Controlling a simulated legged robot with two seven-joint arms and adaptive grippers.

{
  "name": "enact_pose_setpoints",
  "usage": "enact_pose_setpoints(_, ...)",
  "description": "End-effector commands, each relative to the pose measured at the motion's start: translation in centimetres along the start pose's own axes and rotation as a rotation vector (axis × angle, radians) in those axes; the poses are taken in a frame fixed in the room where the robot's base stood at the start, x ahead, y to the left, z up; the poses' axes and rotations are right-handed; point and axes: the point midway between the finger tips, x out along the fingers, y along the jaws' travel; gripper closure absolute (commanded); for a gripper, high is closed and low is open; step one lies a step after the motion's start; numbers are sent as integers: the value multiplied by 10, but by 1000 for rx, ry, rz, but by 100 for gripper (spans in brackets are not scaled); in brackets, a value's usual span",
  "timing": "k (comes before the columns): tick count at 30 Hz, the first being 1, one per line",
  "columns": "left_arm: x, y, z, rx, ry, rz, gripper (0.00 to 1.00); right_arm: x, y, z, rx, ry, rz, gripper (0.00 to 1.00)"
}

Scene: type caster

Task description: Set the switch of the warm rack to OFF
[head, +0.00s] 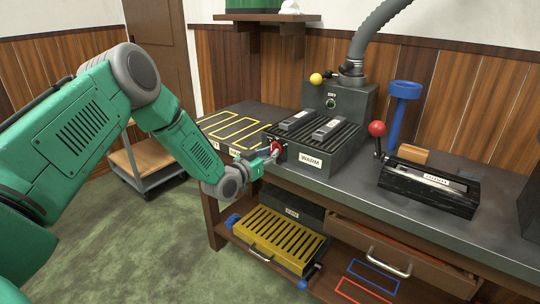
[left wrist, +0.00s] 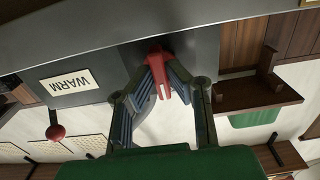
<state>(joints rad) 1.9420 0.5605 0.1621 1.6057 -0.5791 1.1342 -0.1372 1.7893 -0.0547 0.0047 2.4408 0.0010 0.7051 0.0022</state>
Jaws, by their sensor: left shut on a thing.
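The warm rack (head: 345,157) is a dark box with a slatted top and a white WARM label, on the bench's left part. Two dark bars lie on its slats. Its red switch (head: 276,146) is on the left end of the front face; the red switch handle also shows in the left wrist view (left wrist: 170,88). My left gripper (head: 270,157) is at the switch, its fingertips shut on the red handle from both sides. The fingers partly cover the switch, and I cannot read its ON or OFF marks. My right gripper is not in view.
A black device with a red ball lever (head: 377,129) and a blue stand (head: 401,100) are to the right. A yellow slatted rack (head: 275,238) sits on the lower shelf. Yellow outlines mark the left bench top.

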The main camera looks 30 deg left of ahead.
Motion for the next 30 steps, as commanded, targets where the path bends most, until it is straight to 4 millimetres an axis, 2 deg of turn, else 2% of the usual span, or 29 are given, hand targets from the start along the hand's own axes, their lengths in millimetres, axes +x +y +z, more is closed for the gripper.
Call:
enact_pose_setpoints(1,5,1,-11,0,25,1,100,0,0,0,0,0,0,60)
enact_pose_setpoints(8,4,0,-11,0,25,-1,100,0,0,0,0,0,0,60)
enact_pose_setpoints(9,4,0,-11,0,25,-1,84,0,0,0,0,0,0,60)
enact_pose_setpoints(10,4,-1,-11,0,25,-1,74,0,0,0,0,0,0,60)
enact_pose_setpoints(11,4,-1,-10,0,24,-1,68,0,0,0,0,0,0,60)
enact_pose_setpoints(23,-4,-4,-2,-3,9,-3,68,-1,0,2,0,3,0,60)
enact_pose_setpoints(26,-18,-4,-2,-4,8,-2,68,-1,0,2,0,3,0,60)
enact_pose_setpoints(30,-48,-3,-1,-5,7,-3,68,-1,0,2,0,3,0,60)
